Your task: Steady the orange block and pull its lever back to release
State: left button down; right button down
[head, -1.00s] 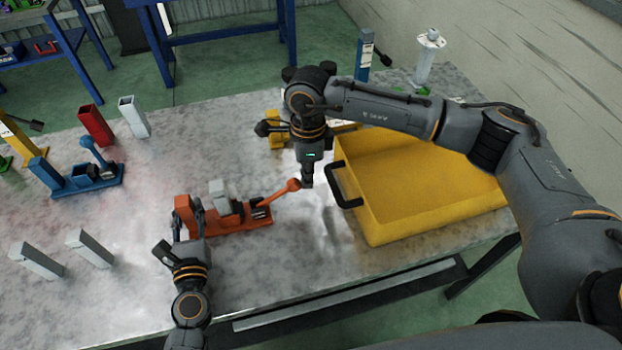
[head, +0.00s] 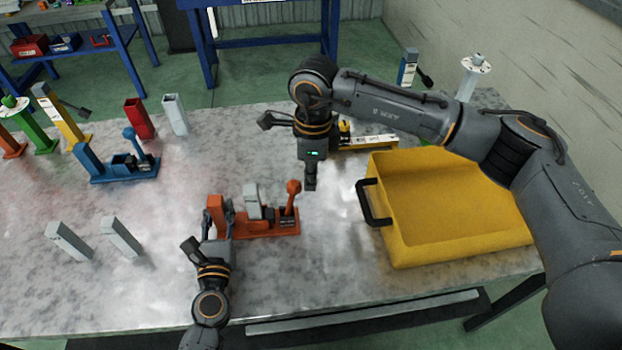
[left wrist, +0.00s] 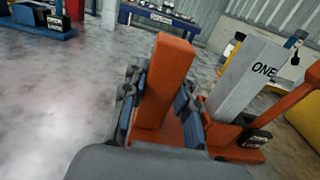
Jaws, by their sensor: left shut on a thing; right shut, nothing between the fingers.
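The orange block (head: 262,228) lies on the metal table, with an upright post at its left end. My left gripper (head: 220,212) is shut on that post; in the left wrist view its fingers sit on both sides of the orange post (left wrist: 165,80). A grey upright piece (head: 252,201) marked "ONE" stands in the block's middle. The block's orange lever (head: 293,188) stands nearly upright at the right end; part of it shows in the left wrist view (left wrist: 278,107). My right gripper (head: 310,184) is shut and empty, just right of the lever's knob. I cannot tell whether they touch.
A yellow bin (head: 455,252) with a black handle stands right of the block. A blue block (head: 124,170) with its lever and two grey uprights (head: 120,237) are to the left. Red and grey posts stand behind. The table between block and bin is clear.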

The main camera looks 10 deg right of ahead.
pick_arm(q)
jog(key=shift+a, duration=0.1)
pick_arm(e)
jog(key=shift+r, duration=0.6)
jog(key=a+r, duration=0.5)
jog(key=a, duration=0.3)
jog(key=shift+w+a+r, duration=0.15)
jog(key=shift+w+r, duration=0.1)
jog(key=shift+w, duration=0.05)
